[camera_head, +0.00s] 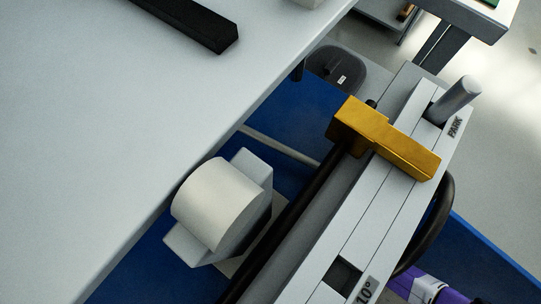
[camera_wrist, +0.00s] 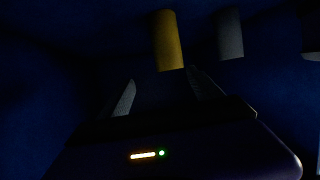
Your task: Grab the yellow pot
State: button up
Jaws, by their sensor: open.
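In the wrist view, the yellow pot (camera_wrist: 167,40) shows as an upright yellow cylinder in dim light. My gripper (camera_wrist: 162,76) is open, with its two fingers apart and pointing toward the pot. The pot appears just beyond the fingertips, nearer in the picture to the right one. How far away it is cannot be told. No contact is visible. I do not make out the pot or my gripper in the head view.
A grey cylinder (camera_wrist: 229,35) stands right of the pot. The head view shows a pale tabletop (camera_head: 100,130) with a black bar (camera_head: 187,22), a grey rail machine (camera_head: 345,225) with a yellow block (camera_head: 400,148), and a white rounded part (camera_head: 217,205). Blue floor lies below.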

jog(key=shift+g, duration=0.5)
jog(key=shift+s+a+r+b+x, duration=0.15)
jog(key=shift+b+x, duration=0.35)
jog(key=shift+x, duration=1.25)
jog(key=shift+s+a+b+x, duration=0.1)
jog(key=shift+s+b+x, duration=0.3)
jog(key=shift+x, duration=1.3)
jog(key=shift+a+r+b+x, duration=0.1)
jog(key=shift+b+x, duration=0.5)
jog(key=shift+x, duration=1.15)
jog(key=shift+d, duration=0.1)
grip_shut()
